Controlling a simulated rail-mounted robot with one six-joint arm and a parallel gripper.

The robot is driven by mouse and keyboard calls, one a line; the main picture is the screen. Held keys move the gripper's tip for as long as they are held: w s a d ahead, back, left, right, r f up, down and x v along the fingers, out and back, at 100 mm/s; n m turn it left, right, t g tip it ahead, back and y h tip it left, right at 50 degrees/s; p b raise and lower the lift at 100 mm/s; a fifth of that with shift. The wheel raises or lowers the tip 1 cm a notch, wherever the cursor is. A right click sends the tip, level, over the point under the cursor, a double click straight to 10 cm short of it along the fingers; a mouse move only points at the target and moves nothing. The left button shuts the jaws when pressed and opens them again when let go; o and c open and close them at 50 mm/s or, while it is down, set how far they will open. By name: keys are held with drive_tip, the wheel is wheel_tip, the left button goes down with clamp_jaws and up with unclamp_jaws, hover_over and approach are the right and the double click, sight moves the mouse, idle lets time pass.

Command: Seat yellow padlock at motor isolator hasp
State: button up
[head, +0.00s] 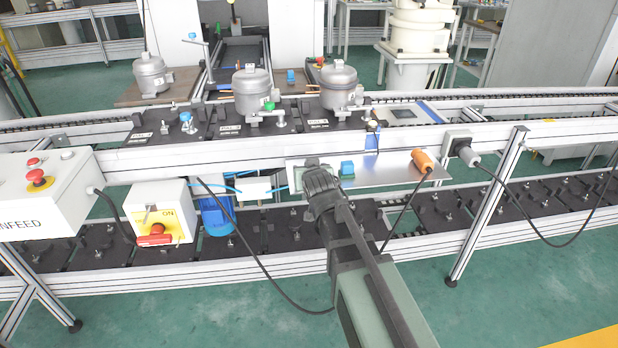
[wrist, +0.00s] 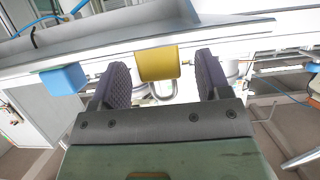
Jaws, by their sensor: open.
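The yellow padlock (wrist: 158,63) shows in the wrist view between the two dark ridged fingers of my gripper (wrist: 163,72). The fingers are open, with a gap on each side of it. Its silver shackle (wrist: 163,92) points down the picture, toward the gripper's base. In the head view my gripper (head: 314,178) is over the left part of the silver shelf plate and hides the padlock. The motor isolator (head: 160,205) is a pale box marked ON, with a red handle (head: 155,240) low on its front. I cannot make out the hasp clearly.
A blue block (head: 347,169) lies on the shelf plate (head: 385,180), also in the wrist view (wrist: 63,79). An orange-handled tool (head: 422,160) with a cable sits at the right. A blue motor (head: 217,215) stands between the isolator and my arm. Conveyor rails run behind and below.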

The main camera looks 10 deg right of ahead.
drive_tip(key=shift+x, duration=0.8)
drive_tip(key=shift+s, duration=0.15)
drive_tip(key=c, duration=1)
drive_tip(key=shift+c, duration=0.2)
drive_tip(key=shift+r, duration=0.15)
wheel_tip(320, 180, up, 20)
drive_tip(key=p, duration=2)
